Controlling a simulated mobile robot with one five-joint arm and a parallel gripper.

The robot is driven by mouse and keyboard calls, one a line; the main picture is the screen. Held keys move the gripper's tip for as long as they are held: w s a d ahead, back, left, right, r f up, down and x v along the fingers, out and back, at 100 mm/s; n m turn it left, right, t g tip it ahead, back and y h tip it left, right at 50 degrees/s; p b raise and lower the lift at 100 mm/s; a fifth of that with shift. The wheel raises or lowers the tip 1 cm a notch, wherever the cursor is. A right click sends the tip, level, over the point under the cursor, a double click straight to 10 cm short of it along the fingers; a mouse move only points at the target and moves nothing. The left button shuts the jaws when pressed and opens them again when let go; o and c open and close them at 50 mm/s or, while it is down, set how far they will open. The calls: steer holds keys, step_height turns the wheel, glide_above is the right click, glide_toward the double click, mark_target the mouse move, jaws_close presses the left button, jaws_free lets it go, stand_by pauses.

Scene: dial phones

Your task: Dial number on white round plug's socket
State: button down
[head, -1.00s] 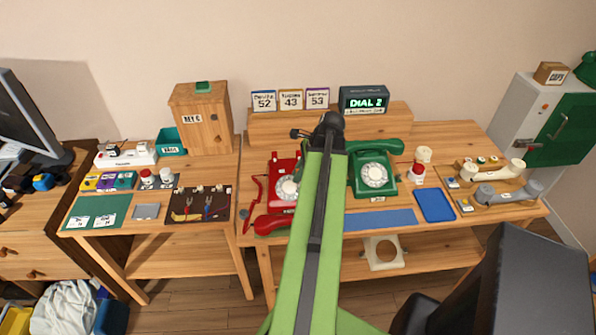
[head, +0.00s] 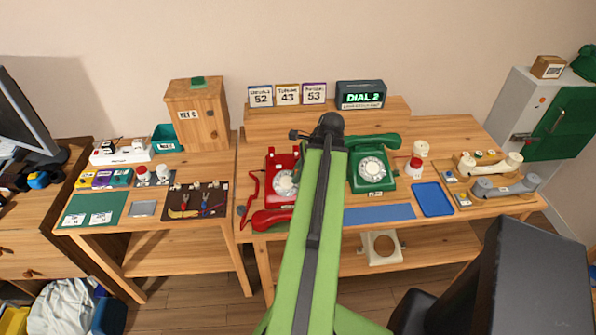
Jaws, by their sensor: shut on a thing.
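A green dial phone (head: 372,172) with a pale dial stands on the right-hand table, its handset (head: 371,143) lying across the top. A red dial phone (head: 283,172) stands to its left, partly behind my arm; its handset (head: 271,219) lies off at the front. A dark display (head: 360,96) reads "DIAL 2". Three cards show 52 (head: 260,96), 43 (head: 287,95) and 53 (head: 314,94). A white power strip (head: 122,156) holds plugs too small to tell apart. My gripper (head: 328,125) is at the arm's dark far end, between the phones in the picture; its fingers and what it grips are hidden.
Red-and-white pots (head: 414,168) stand right of the green phone. A blue tray (head: 432,200), a blue mat (head: 380,215) and a wooden tray with pale and grey handsets (head: 505,187) lie nearby. A gap separates the tables.

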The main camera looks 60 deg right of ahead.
steer(key=shift+a, duration=0.1)
steer(key=shift+s+a+f, duration=0.1)
steer(key=shift+a+f, duration=0.05)
steer(key=shift+a, duration=0.1)
steer(key=shift+s+a+r+p, duration=0.1)
steer(key=shift+a+r+p, duration=0.05)
steer(key=shift+r+p, duration=0.35)
steer(key=shift+s+a+r+p, duration=0.1)
steer(key=shift+r+p, duration=0.25)
steer(key=shift+r, duration=0.1)
steer(key=shift+f, duration=0.1)
steer(key=shift+s, duration=0.15)
stand_by(1.0)
